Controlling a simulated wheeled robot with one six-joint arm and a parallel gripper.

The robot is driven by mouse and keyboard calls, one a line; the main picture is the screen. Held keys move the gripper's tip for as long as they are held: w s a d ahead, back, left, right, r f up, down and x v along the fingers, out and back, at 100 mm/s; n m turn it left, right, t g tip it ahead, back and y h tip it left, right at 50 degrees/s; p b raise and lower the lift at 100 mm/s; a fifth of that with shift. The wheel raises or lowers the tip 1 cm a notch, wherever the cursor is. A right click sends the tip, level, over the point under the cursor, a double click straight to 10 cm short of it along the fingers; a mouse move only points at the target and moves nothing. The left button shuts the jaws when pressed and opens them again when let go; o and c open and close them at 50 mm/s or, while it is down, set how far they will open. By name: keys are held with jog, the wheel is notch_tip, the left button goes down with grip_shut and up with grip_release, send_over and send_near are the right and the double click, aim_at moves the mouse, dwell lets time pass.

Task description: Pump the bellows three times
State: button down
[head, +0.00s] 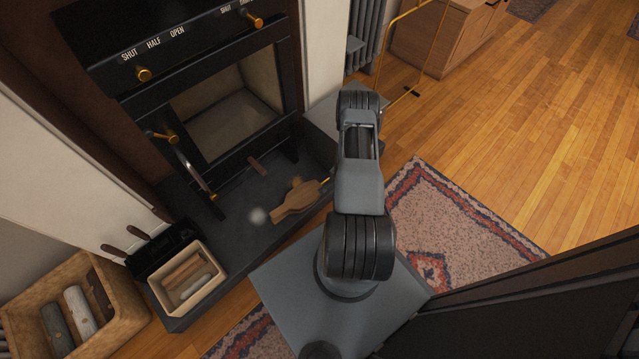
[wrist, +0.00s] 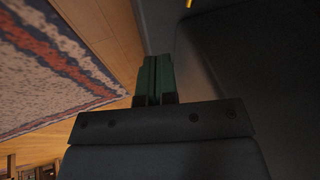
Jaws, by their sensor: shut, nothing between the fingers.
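The bellows (head: 298,198) are a flat, wooden, paddle-shaped thing lying on the dark hearth slab (head: 235,240) in front of the stove. A pale hazy spot (head: 258,215) shows just off their left end. A small yellow piece shows at their right end. In the head view my arm stands to the right of the bellows and hides my gripper. In the wrist view my gripper (wrist: 154,68) shows its green fingers pressed together, shut and empty. The bellows are not seen in the wrist view.
The black stove (head: 205,165) with brass knobs stands behind the hearth. A box of sticks (head: 222,283) and a log basket (head: 135,335) are at lower left. A patterned rug (head: 450,215) lies at right, also seen in the wrist view (wrist: 45,75). Wooden floor is free beyond.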

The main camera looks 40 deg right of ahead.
jog(key=s+m+g+y, duration=0.1)
jog(key=s+m+g, duration=0.1)
jog(key=s+g, duration=0.15)
notch_tip(320, 180, up, 6)
jog(key=r+m+t+y+p, duration=0.1)
jog(key=m+t+y, duration=0.5)
jog(key=t+y, duration=0.15)
send_over(321, 185)
jog(key=d, duration=0.2)
jog(key=shift+w+r+t+h, duration=0.1)
jog(key=shift+w+t+h, duration=0.3)
jog(key=shift+h, duration=0.05)
jog(key=f+b, duration=0.1)
jog(key=f, duration=0.1)
jog(key=a+f+b, duration=0.1)
jog(key=f+b, duration=0.1)
jog(key=f, duration=0.1)
jog(key=f+b, duration=0.2)
jog(key=f, duration=0.1)
jog(key=shift+s+a+f, duration=0.1)
jog(key=shift+a+f, duration=0.15)
jog(key=shift+a, duration=0.05)
jog(key=shift+f, duration=0.1)
